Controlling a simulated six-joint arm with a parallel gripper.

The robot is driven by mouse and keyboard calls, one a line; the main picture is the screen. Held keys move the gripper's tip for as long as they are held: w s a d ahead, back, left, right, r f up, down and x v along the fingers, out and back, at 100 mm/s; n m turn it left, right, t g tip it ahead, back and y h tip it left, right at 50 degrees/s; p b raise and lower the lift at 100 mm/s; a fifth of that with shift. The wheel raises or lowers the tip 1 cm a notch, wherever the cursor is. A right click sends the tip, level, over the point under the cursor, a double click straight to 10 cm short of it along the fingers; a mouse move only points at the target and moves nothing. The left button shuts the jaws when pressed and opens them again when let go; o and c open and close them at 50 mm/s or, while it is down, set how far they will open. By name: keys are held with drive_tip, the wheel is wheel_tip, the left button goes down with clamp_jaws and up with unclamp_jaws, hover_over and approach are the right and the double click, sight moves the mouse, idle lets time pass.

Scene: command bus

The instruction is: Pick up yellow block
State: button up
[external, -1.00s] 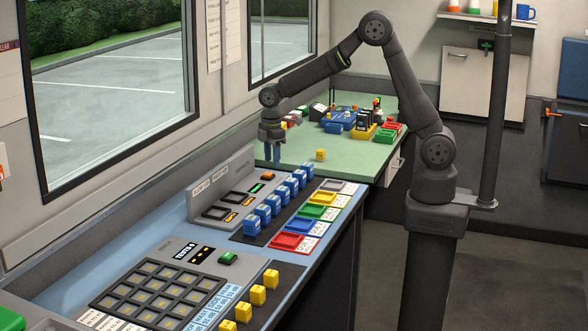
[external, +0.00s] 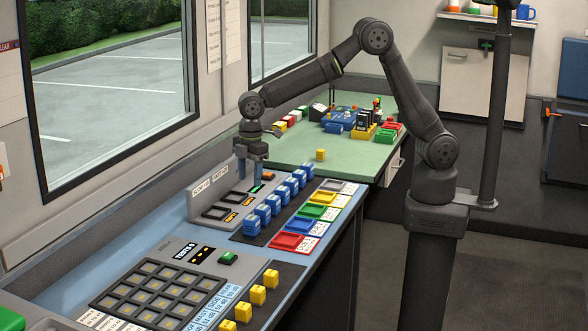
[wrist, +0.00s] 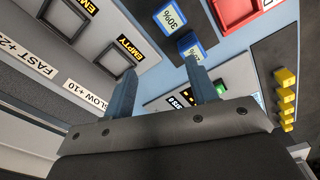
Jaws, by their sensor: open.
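Several yellow blocks stand in a row on a dark strip at the front right of the console; one is the far yellow block (external: 271,277). The row also shows at the right edge of the wrist view, with its nearest yellow block (wrist: 285,77). A separate small yellow block (external: 320,154) sits on the green table. My gripper (external: 249,182) is open and empty, pointing down above the back part of the console, by the grey slot panel (external: 197,203). In the wrist view my gripper (wrist: 163,64) has its fingers spread with no block between them.
A row of blue blocks (external: 276,200) stands just right of my gripper. Coloured trays (external: 289,242) line the console's right edge. The keypad grid (external: 150,297) lies in front. A window wall is close on the left.

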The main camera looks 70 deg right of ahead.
drive_tip(key=s+a+r+n, duration=0.1)
drive_tip(key=s+a, duration=0.3)
drive_tip(key=a, duration=0.4)
drive_tip(key=s+a+r+n, duration=0.1)
drive_tip(key=s+a+n, duration=0.1)
drive_tip(key=s+a, duration=0.45)
drive_tip(key=n, duration=0.2)
approach(271, 272)
drive_tip(key=shift+y, duration=0.4)
wheel_tip(271, 272, down, 5)
drive_tip(key=shift+s+a+f, duration=0.1)
drive_tip(key=shift+s+f, duration=0.05)
drive_tip(key=shift+s, duration=0.05)
drive_tip(key=shift+w+a+f, duration=0.1)
drive_tip(key=shift+w+f, duration=0.1)
drive_tip(key=shift+f, duration=1.1)
drive_tip(key=shift+w+a+f, duration=0.1)
drive_tip(key=shift+w+f, duration=0.05)
drive_tip(key=shift+f, duration=1.2)
drive_tip(key=c, duration=1.1)
